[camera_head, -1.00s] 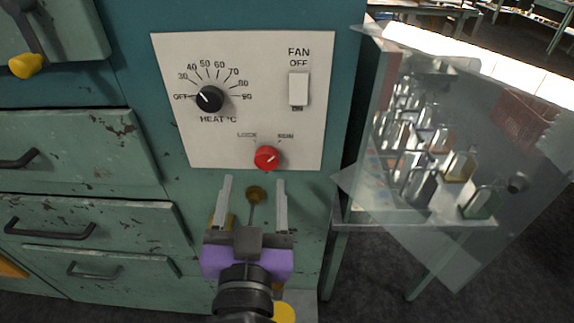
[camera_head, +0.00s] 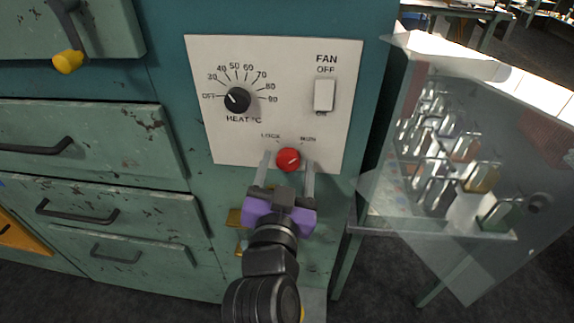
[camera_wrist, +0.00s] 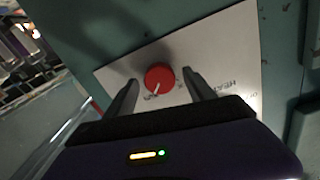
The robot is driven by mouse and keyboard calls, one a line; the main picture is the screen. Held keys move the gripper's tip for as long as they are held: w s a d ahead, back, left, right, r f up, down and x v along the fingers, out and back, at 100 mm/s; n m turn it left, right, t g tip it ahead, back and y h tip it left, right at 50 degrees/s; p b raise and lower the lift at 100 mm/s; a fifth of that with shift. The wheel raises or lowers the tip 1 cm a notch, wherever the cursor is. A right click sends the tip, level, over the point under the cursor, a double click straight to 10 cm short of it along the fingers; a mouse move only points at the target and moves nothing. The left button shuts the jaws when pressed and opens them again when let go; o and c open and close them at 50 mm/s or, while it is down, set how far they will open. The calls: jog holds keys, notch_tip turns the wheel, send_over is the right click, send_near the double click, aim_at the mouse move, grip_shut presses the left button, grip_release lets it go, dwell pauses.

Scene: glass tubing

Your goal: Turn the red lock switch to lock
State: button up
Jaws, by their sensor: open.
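The red lock switch (camera_head: 288,160) is a round red knob low on the white control panel (camera_head: 205,130), below the LOCK and RUN labels. In the wrist view the red knob (camera_wrist: 160,78) shows a pale pointer line on its face. My gripper (camera_head: 288,162) is open, with one finger on each side of the knob. In the wrist view the open gripper (camera_wrist: 160,88) also straddles the knob, with a gap visible on both sides. I cannot tell whether the fingertips reach the panel.
A black heat dial (camera_head: 237,100) and a white fan switch (camera_head: 324,95) sit higher on the panel. Green drawers (camera_head: 90,150) with dark handles are at left.

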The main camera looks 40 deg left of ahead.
jog(key=c, duration=1.4)
jog(key=shift+o, duration=0.2)
jog(key=shift+n, duration=0.3)
jog(key=n+p, duration=0.1)
jog(key=n, duration=0.3)
jog(key=n+p, duration=0.2)
jog(key=n, duration=0.2)
jog(key=shift+r+n, duration=0.1)
jog(key=shift+n, duration=0.3)
jog(key=n+p, duration=0.2)
jog(key=n, duration=0.2)
jog(key=shift+n, duration=0.3)
jog(key=shift+a+n+p, duration=0.1)
jog(key=shift+n+p, duration=0.9)
jog(key=shift+n, duration=0.9)
jog(key=shift+s, duration=0.1)
